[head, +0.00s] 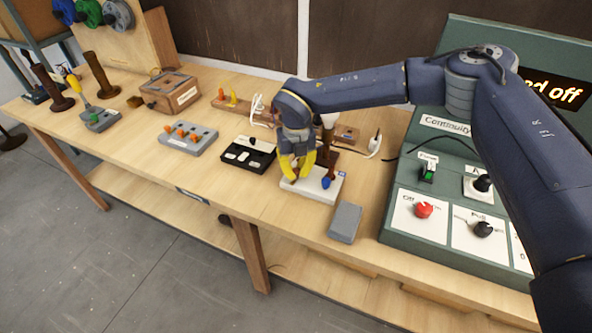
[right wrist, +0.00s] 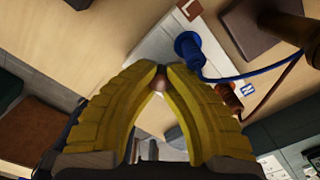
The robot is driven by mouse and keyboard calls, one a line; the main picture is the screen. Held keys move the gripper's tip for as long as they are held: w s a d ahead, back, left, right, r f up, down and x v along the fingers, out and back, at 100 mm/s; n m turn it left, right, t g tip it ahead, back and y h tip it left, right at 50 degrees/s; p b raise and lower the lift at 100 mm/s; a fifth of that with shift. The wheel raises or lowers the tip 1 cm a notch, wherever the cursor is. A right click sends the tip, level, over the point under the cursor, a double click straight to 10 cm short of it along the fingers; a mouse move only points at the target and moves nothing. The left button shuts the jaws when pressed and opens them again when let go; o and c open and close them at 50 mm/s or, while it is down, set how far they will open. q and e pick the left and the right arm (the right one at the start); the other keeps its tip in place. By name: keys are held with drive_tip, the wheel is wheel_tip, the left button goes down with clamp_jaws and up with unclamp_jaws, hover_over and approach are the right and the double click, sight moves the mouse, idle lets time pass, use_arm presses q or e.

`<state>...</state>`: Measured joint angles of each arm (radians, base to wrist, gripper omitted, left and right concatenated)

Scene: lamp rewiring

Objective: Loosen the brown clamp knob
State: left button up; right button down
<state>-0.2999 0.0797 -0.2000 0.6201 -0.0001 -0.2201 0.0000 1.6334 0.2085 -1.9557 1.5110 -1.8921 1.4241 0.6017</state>
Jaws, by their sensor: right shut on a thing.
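The white terminal block (head: 299,187) sits on the workbench, with a blue clamp knob (head: 326,183) near its right end. My right gripper (head: 297,174) reaches down over the block's left part, its yellow fingers closed together. In the right wrist view, the fingertips (right wrist: 166,72) meet around a small brown piece, the brown clamp knob (right wrist: 158,81), mostly hidden by the fingers. The blue knob (right wrist: 190,46) with a blue wire stands just beside the fingertips, apart from the brown knob. My left gripper is not in view.
A black tray (head: 243,165) with white pieces lies left of the block. A grey box (head: 345,223) lies in front of it to the right. The green continuity test panel (head: 392,230) stands at right. A brown lamp post rises close behind the block.

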sight(296, 171)
drive_tip(key=shift+s+f, duration=0.15)
drive_tip(key=shift+s, duration=0.15)
drive_tip(key=c, duration=1.7)
unclamp_jaws()
drive_tip(key=o, duration=0.5)
drive_tip(key=shift+w, duration=0.15)
wheel_tip(296, 171, up, 12)
